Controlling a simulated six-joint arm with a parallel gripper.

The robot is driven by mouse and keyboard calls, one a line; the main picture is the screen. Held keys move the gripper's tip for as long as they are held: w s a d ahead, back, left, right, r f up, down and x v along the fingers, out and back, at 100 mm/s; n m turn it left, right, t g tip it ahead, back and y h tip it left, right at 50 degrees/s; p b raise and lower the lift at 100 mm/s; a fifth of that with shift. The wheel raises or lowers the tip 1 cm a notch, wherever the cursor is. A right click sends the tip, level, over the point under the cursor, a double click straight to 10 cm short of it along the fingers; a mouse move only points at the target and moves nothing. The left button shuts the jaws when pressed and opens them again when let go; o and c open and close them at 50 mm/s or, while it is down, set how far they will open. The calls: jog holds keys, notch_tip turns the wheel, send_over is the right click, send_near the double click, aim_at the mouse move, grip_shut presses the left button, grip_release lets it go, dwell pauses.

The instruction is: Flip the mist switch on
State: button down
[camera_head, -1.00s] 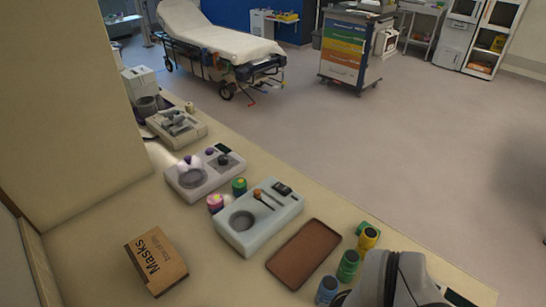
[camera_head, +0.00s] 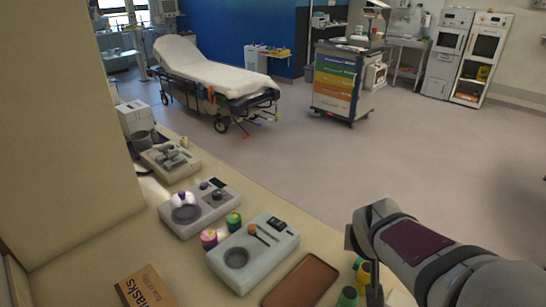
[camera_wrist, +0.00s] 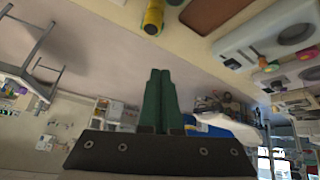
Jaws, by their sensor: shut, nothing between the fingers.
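A pale blue-grey device (camera_head: 222,266) with a round grey dish, an orange-tipped lever (camera_head: 253,231) and a small dark panel (camera_head: 277,224) stands on the counter. Behind it is a whiter device (camera_head: 178,227) with a dish and a dark round knob (camera_head: 216,195). A third device (camera_head: 163,163) sits farther back. I cannot tell which part is the mist switch; no label is readable. My gripper shows in the wrist view (camera_wrist: 160,72), its two green fingers shut together and empty, apart from the devices. In the head view my arm hangs at the right.
A brown tray (camera_head: 301,283) lies right of the near device. Green and yellow bottles (camera_head: 363,273) stand beside it, near my arm. A masks box (camera_head: 143,289) is at front left. Open floor lies beyond the counter.

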jog(key=w+f+n+t+y, duration=0.2)
jog(key=w+n+t+y, duration=0.35)
jog(key=w, duration=1.35)
jog(key=s+a+f+n+g+y, duration=0.1)
jog(key=a+f+n+g+y, duration=0.1)
jog(key=a+f+n+y, duration=0.4)
jog(key=shift+s+a+f+n+y, duration=0.25)
jog(key=shift+f+n+y, duration=0.2)
jog(key=shift+f, duration=0.35)
send_over(277, 222)
jog(key=s+d, duration=0.3)
notch_tip(277, 222, down, 4)
jog(key=shift+r, duration=0.25)
jog(key=f, duration=0.3)
jog(key=shift+w+a+f, duration=0.15)
jog(key=shift+w+a, duration=0.05)
jog(key=shift+w, duration=0.05)
jog(key=shift+f, duration=0.5)
